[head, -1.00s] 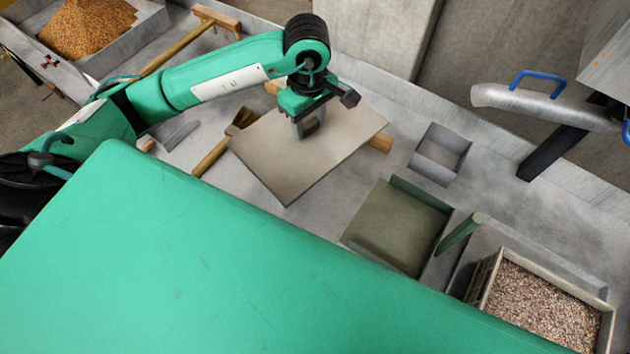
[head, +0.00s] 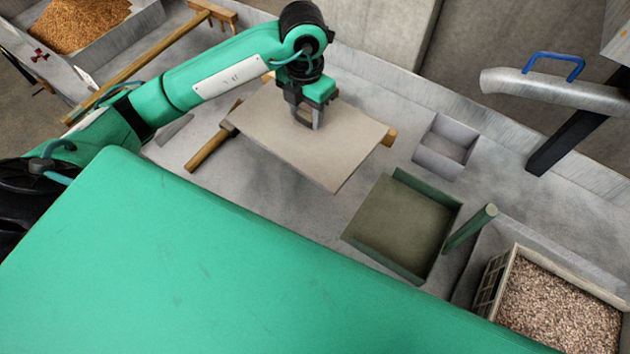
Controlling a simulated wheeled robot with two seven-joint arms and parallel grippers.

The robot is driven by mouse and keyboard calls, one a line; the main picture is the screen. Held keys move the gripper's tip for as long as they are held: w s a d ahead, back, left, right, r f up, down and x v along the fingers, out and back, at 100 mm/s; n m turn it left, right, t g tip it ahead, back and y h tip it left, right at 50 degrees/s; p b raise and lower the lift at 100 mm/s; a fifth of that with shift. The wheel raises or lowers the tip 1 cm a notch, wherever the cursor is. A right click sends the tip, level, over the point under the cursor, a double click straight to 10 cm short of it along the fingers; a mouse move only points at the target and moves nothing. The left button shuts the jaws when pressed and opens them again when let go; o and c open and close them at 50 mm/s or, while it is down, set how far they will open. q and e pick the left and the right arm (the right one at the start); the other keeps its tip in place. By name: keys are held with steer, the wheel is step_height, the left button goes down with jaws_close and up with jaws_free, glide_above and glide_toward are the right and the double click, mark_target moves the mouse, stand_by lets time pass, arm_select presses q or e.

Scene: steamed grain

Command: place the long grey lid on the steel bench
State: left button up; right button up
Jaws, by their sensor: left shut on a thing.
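The long grey lid (head: 335,160) is a flat, pale grey-beige panel over the middle of the steel bench (head: 330,215). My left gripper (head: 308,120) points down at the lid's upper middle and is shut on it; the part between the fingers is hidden. The lid is turned at an angle to the bench, with one corner toward the green pan. Whether it touches the bench below is hard to tell. My right gripper is not in view.
A wooden-handled tool (head: 208,150) lies left of the lid. A small grey open box (head: 445,147) and a dark green pan (head: 405,222) stand to its right. A grain crate (head: 492,285) is at lower right. A blue-handled metal piece (head: 545,90) is at upper right.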

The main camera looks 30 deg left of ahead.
mark_target(303, 109)
arm_select(q)
steer(key=n, duration=0.2)
steer(key=f+n+b, duration=0.1)
steer(key=n, duration=0.1)
steer(key=n+b, duration=0.1)
steer(key=n, duration=0.2)
steer(key=shift+w+a+f, duration=0.3)
steer(key=shift+w+f, duration=0.05)
steer(key=shift+f, duration=0.05)
steer(key=n, duration=0.1)
steer(key=n+b, duration=0.1)
steer(key=n, duration=0.1)
steer(key=shift+w+a+f, duration=0.1)
steer(key=shift+a+f, duration=0.05)
steer(key=shift+f, duration=0.2)
steer(key=n, duration=0.2)
steer(key=f+n, duration=0.1)
steer(key=n, duration=0.1)
steer(key=shift+w+a+b, duration=0.15)
steer(key=shift+b, duration=0.25)
steer(key=shift+n, duration=0.3)
step_height(303, 109, down, 19)
steer(key=shift+f+p, duration=0.1)
steer(key=shift+p, duration=0.5)
steer(key=shift+f, duration=0.25)
